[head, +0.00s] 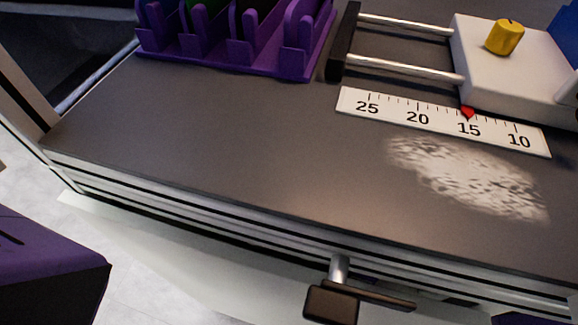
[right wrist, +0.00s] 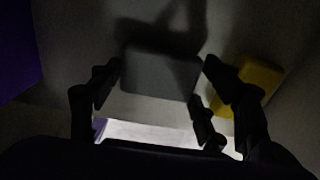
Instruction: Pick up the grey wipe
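The grey wipe (right wrist: 160,75) shows in the right wrist view as a dark grey block with rounded corners, in dim light. My right gripper (right wrist: 162,70) is open, with one finger at each side of the wipe. The fingertips are close to its left and right edges; I cannot tell whether they touch it. A shadow falls across the surface beyond it. The wipe and my right gripper do not show in the head view. My left gripper is in neither view.
A yellow block (right wrist: 257,76) lies close to the right finger. In the head view, a dark worktop (head: 230,140) carries a purple rack (head: 240,60), a scale strip (head: 440,120), a white slider block (head: 510,70) with a yellow knob (head: 504,37), and a white powder patch (head: 470,178).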

